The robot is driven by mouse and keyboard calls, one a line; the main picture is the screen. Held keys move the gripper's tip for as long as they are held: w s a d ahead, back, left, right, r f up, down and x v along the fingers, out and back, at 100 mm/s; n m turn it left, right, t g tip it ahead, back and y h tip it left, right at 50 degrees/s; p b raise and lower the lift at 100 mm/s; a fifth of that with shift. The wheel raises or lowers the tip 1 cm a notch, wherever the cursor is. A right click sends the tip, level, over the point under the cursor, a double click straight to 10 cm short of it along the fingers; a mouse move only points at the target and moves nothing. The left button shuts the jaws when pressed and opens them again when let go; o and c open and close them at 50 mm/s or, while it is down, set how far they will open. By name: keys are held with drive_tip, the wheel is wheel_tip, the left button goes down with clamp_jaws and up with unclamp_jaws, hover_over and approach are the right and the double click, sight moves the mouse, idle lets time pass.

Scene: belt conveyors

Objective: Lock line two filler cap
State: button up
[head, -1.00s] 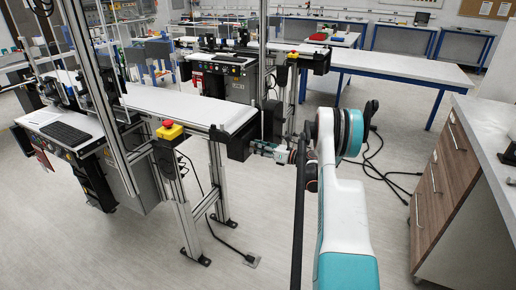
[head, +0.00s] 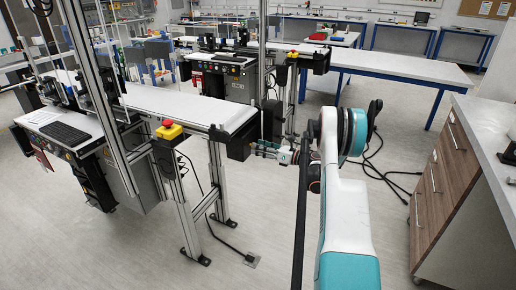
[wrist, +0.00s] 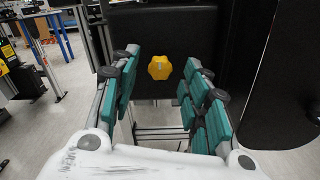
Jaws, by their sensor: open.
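A yellow lobed cap (wrist: 160,67) sits on the dark end face of a conveyor, in the upper middle of the wrist view. My gripper (wrist: 160,85) is open, with its teal-padded fingers to the left and right of the cap in that view. The fingers look apart from the cap, and nothing is between them. In the head view my gripper (head: 262,150) is beside the black end housing (head: 240,143) of the near conveyor. The cap cannot be made out there.
A red and yellow emergency button (head: 170,129) is on the near conveyor's (head: 180,104) side. A second conveyor with another button (head: 292,55) stands behind. A wooden drawer cabinet (head: 445,165) is at the right.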

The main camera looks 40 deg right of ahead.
drive_tip(key=v, duration=1)
drive_tip(key=shift+s, duration=0.25)
drive_tip(key=shift+d, duration=0.1)
